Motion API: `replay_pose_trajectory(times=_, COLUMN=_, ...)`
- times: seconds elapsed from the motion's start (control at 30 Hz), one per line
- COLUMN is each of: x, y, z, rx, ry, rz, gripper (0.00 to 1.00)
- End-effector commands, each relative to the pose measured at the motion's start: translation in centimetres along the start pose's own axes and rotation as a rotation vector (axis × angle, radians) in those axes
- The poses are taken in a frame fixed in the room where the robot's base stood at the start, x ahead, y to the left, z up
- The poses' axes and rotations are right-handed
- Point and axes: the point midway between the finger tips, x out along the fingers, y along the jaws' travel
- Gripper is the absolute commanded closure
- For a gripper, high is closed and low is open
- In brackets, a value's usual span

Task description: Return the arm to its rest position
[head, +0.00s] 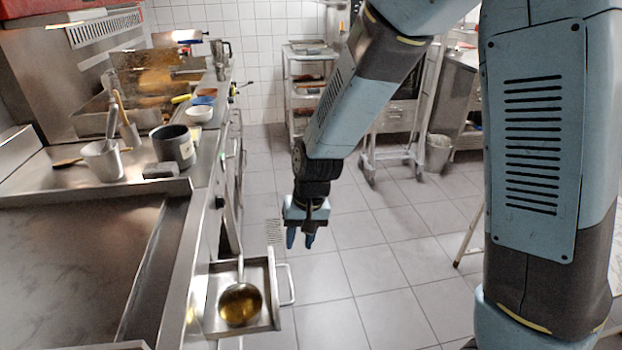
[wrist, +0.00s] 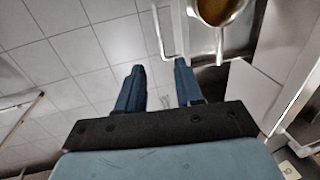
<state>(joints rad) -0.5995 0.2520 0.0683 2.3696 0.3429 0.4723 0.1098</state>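My gripper (head: 301,238) hangs pointing down over the tiled floor, in the middle of the head view. It is beyond and to the right of the open drawer tray and apart from it. In the wrist view its two blue fingers (wrist: 158,85) stand apart with only floor showing between them, so it is open and empty. My arm reaches forward from the upper right, bent at the elbow.
A metal drawer (head: 277,292) stands pulled out at the counter, holding a ladle with yellowish contents (head: 240,304). A dark pot (head: 174,147) and a utensil holder (head: 103,160) stand on the counter. Wheeled racks stand at the back. Floor (head: 365,262) is clear around my gripper.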

Motion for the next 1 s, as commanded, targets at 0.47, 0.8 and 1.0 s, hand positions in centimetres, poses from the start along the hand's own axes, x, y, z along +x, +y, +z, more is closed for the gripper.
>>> replay_pose_trajectory(times=0.47, x=-9.6, y=5.3, z=-0.3, rx=0.026, ry=0.128, rz=-0.001, gripper=0.64)
replay_pose_trajectory(times=0.8, x=-18.3, y=11.1, z=2.3, rx=0.062, ry=0.255, rz=0.038, gripper=0.64)
replay_pose_trajectory(times=1.0, x=-22.6, y=14.2, z=5.1, rx=0.09, ry=0.329, rz=0.075, gripper=0.64)
